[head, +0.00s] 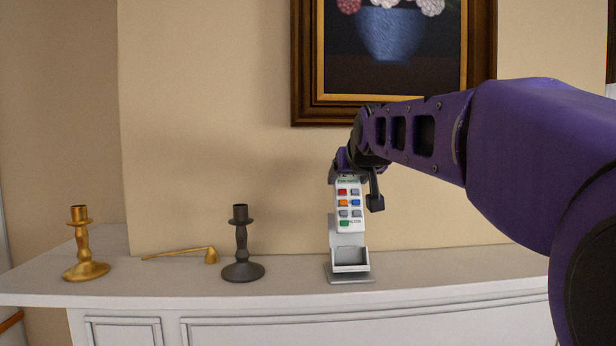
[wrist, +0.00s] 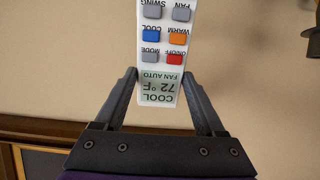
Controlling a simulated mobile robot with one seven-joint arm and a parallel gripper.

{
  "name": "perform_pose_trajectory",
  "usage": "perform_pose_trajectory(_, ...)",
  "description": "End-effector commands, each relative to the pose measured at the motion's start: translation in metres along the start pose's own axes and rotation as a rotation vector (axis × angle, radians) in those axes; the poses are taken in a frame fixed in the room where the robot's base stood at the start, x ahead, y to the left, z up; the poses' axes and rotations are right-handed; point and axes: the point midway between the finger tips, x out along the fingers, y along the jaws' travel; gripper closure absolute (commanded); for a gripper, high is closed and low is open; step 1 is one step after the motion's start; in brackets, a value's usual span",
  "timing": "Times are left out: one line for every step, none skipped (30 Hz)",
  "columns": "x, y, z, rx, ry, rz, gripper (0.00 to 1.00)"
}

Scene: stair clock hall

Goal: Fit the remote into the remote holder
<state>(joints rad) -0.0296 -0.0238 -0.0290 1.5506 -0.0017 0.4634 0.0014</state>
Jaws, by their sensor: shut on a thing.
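The white remote (head: 349,207) with coloured buttons hangs upright from my gripper (head: 354,180) in the head view. My gripper is shut on the remote's screen end, with a finger on each side; in the wrist view the remote (wrist: 165,62) shows between the two fingers. The grey remote holder (head: 351,267) stands on the white mantel, with an open pocket at the front and a back plate rising behind. The remote's lower end appears just above the pocket, in front of the back plate. Whether it touches the holder cannot be told.
On the mantel (head: 440,267) stand a dark candlestick (head: 242,250) left of the holder, a brass candle snuffer (head: 190,254) and a brass candlestick (head: 82,250). A framed painting (head: 308,70) hangs on the wall behind. The mantel right of the holder is clear.

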Motion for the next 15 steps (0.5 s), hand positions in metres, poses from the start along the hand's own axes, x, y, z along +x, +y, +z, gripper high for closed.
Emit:
perform_pose_trajectory(0.003,0.000,0.005,0.000,0.001,0.000,1.00)
perform_pose_trajectory(0.004,0.000,0.006,0.000,0.001,0.000,1.00)
perform_pose_trajectory(0.005,0.000,0.008,0.000,0.001,0.000,1.00)
perform_pose_trajectory(0.006,0.000,0.010,0.000,0.001,0.000,1.00)
perform_pose_trajectory(0.007,0.000,0.011,0.000,0.000,0.000,1.00)
perform_pose_trajectory(0.008,0.000,0.014,0.000,0.000,0.000,1.00)
perform_pose_trajectory(0.009,0.000,0.015,0.000,0.000,0.000,1.00)
perform_pose_trajectory(0.010,0.000,0.017,0.000,0.000,0.000,1.00)
perform_pose_trajectory(0.011,0.000,0.019,0.000,0.000,0.000,1.00)
perform_pose_trajectory(0.012,0.000,0.020,0.000,0.000,0.000,1.00)
perform_pose_trajectory(0.013,0.000,0.022,0.000,0.000,0.000,1.00)
perform_pose_trajectory(0.015,0.000,0.024,0.000,0.000,0.000,1.00)
perform_pose_trajectory(0.015,0.000,0.025,0.000,0.000,0.000,1.00)
perform_pose_trajectory(0.017,0.000,0.027,0.000,0.000,0.000,1.00)
perform_pose_trajectory(0.018,0.000,0.029,0.000,0.000,0.000,1.00)
